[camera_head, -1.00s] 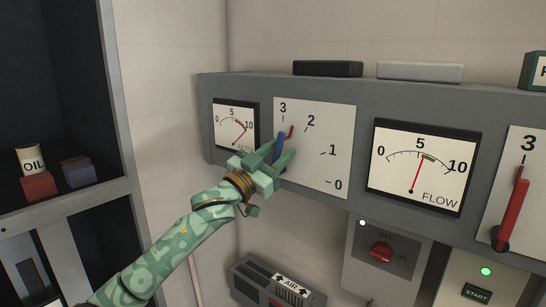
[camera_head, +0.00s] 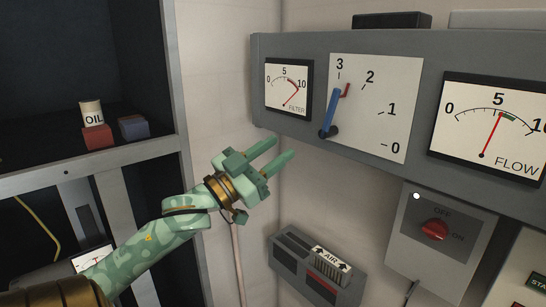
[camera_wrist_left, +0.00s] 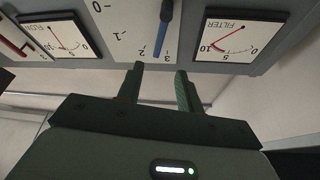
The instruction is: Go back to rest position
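My left gripper (camera_head: 272,156) is open and empty in the head view, below and to the left of the blue lever (camera_head: 329,112). Its two green fingers are apart and touch nothing. In the left wrist view the fingers (camera_wrist_left: 160,85) are spread with a gap between them, and the blue lever (camera_wrist_left: 165,25) lies beyond their tips. The lever stands near the 3 mark on its white scale plate (camera_head: 380,110), beside a small red marker. My right gripper is not in view.
A grey panel carries the FILTER gauge (camera_head: 288,89) and the FLOW gauge (camera_head: 492,125). A red OFF/ON knob (camera_head: 434,229) and an AIR box (camera_head: 318,268) are below.

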